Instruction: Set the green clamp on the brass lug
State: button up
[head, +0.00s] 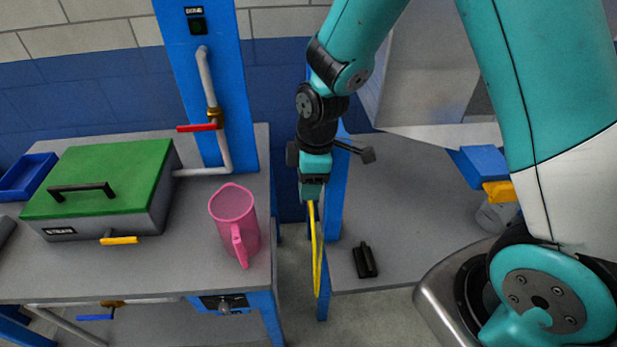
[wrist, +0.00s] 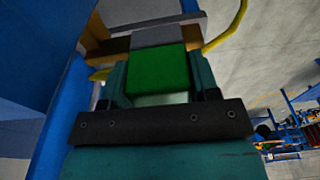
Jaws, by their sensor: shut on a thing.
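My gripper (head: 313,190) points down in the head view, beside the blue post between the two grey tables. In the wrist view my gripper (wrist: 158,88) is shut on the green clamp (wrist: 158,70), a bright green block between its teal fingers. A grey block (wrist: 157,37) lies just beyond the clamp. A brass-coloured piece (wrist: 116,48), seemingly the brass lug, shows next to that grey block. I cannot tell whether the clamp touches it. The clamp and lug cannot be made out in the head view.
A yellow cable (head: 316,260) hangs in a loop below my gripper; it also shows in the wrist view (wrist: 228,28). A blue post (head: 337,210) stands close to the right. A pink jug (head: 235,220) and a green-lidded box (head: 105,180) stand on the left table. A black object (head: 365,260) lies right.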

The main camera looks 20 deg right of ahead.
jog(key=shift+f, duration=0.35)
jog(key=o, duration=1.1)
jog(key=shift+r, duration=0.1)
notch_tip(320, 180, up, 17)
jog(key=d+b, duration=0.2)
jog(key=s+a+m+y, duration=0.1)
jog(key=s+a+m, duration=0.1)
jog(key=s, duration=0.4)
jog(key=s+a+m+y, duration=0.1)
jog(key=s+a+m, duration=0.1)
jog(key=s, duration=0.4)
jog(key=s+a+r+m, duration=0.1)
jog(key=s+a+m, duration=0.1)
jog(key=s, duration=0.4)
jog(key=shift+s+a+m+y, duration=0.2)
jog(key=shift+s+m+y, duration=0.2)
jog(key=shift+m, duration=0.3)
jog(key=shift+w, duration=0.1)
